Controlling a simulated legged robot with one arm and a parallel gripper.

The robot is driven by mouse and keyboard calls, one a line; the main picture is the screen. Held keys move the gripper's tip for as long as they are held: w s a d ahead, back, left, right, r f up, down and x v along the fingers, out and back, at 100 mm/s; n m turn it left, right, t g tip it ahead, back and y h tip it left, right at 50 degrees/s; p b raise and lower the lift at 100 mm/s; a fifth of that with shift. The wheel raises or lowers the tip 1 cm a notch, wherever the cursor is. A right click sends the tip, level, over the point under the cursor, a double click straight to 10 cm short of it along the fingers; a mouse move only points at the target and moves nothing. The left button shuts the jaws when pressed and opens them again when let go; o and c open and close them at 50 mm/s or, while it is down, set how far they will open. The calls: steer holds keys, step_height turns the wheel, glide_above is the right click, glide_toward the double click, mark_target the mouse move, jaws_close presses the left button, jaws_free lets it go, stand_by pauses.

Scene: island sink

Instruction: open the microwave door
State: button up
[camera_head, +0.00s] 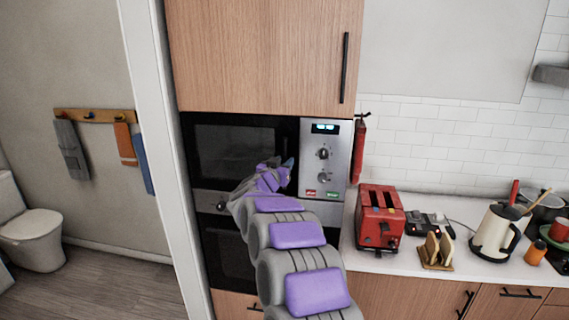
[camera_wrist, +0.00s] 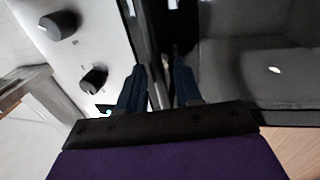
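The microwave (camera_head: 235,150) is built into the tall wooden cabinet in the head view. Its dark glass door (camera_head: 222,135) looks closed, and part of it is hidden behind my arm. Its silver control panel (camera_head: 325,165) is to the right of the door, with a lit display, knobs and buttons. My gripper (camera_head: 288,166) is at the door's right edge, beside the panel. In the wrist view my gripper's (camera_wrist: 159,85) two dark blue fingers are apart, on either side of a dark upright strip at the door edge. Whether they touch it, I cannot tell.
A second dark oven (camera_head: 225,255) sits below the microwave. A red toaster (camera_head: 380,215), a bread rack (camera_head: 437,250) and a kettle (camera_head: 495,232) stand on the white counter at right. A white wall edge (camera_head: 160,150) is close on the left.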

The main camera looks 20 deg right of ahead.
steer(key=shift+w+d, duration=0.45)
steer(key=shift+d, duration=0.15)
steer(key=shift+a, duration=0.15)
steer(key=shift+c, duration=0.5)
steer(key=shift+r, duration=0.1)
jaws_close()
